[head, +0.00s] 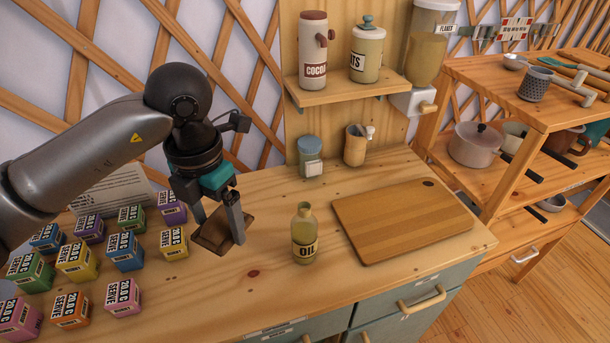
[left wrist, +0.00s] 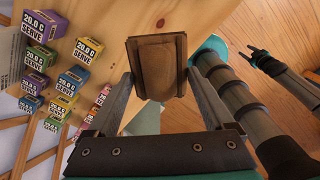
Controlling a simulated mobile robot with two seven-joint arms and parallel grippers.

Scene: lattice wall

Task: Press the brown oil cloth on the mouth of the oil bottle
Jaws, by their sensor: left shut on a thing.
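The brown oil cloth (head: 214,239) is a flat, brown, squarish piece. My left gripper (head: 221,228) is shut on it, with one finger on each side, and it also fills the gap between the fingers in the left wrist view (left wrist: 157,66). The oil bottle (head: 304,236) stands upright on the wooden counter, pale green with an OIL label. Its mouth (head: 304,208) is to the right of the cloth and apart from it. My right gripper (left wrist: 262,60) shows small in the left wrist view, its fingers apart and empty.
Several coloured SERVE boxes (head: 124,258) stand on the counter at left. A cutting board (head: 402,219) lies right of the bottle. A lidded jar (head: 310,158) and a wooden cup (head: 355,146) stand behind. A shelf (head: 345,89) holds canisters above. Counter in front of the bottle is clear.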

